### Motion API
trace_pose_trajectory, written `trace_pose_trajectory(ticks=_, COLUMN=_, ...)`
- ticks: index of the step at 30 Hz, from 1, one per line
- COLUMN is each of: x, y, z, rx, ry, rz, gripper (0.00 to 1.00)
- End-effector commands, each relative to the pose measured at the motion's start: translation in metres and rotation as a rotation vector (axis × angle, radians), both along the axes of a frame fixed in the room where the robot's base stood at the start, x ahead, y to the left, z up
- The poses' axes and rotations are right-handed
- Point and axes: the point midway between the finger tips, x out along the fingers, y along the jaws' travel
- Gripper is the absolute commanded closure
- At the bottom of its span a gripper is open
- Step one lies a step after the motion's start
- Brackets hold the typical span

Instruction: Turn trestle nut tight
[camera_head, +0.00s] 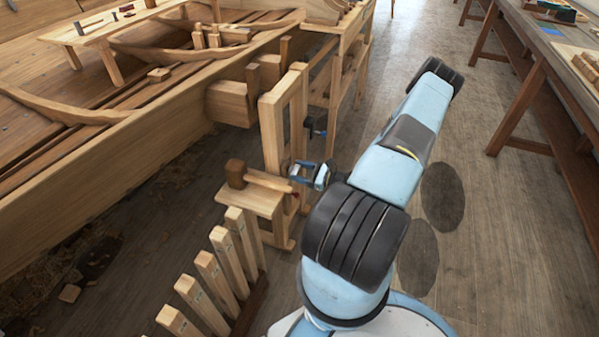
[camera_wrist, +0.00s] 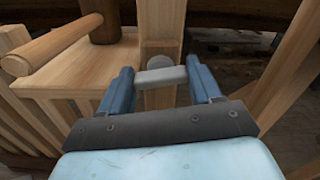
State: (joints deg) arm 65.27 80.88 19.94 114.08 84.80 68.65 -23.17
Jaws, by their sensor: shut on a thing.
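The wooden trestle (camera_head: 272,135) stands beside the hull, with upright posts and a low block-like shelf. In the wrist view a grey nut with a bar-shaped grip (camera_wrist: 161,77) sits against the trestle's post (camera_wrist: 160,25). My gripper (camera_wrist: 162,80) is shut on the nut, one blue finger at each end of the bar. In the head view my gripper (camera_head: 307,175) is at the trestle's lower right side, and the nut is hidden or too small to tell there.
A wooden mallet (camera_head: 237,173) lies on the trestle's low shelf (camera_head: 250,197), its handle pointing towards my gripper. A rack of upright wooden pieces (camera_head: 207,268) stands in front. The hull (camera_head: 130,135) fills the left. Benches (camera_head: 550,75) line the right, with open floor (camera_head: 490,230) between.

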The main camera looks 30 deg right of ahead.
Motion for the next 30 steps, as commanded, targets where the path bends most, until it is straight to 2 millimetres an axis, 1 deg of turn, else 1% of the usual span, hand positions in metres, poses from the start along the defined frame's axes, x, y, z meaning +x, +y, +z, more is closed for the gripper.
trace_pose_trajectory(ticks=5, x=0.0001, y=0.0000, z=0.0001, rx=0.016, ry=0.013, rz=0.001, gripper=0.67)
trace_pose_trajectory(ticks=11, x=0.0006, y=-0.0004, z=0.0003, rx=0.088, ry=0.069, rz=0.000, gripper=0.67)
trace_pose_trajectory(ticks=30, x=0.0028, y=-0.0032, z=-0.0003, rx=0.476, ry=0.372, rz=-0.001, gripper=0.67)
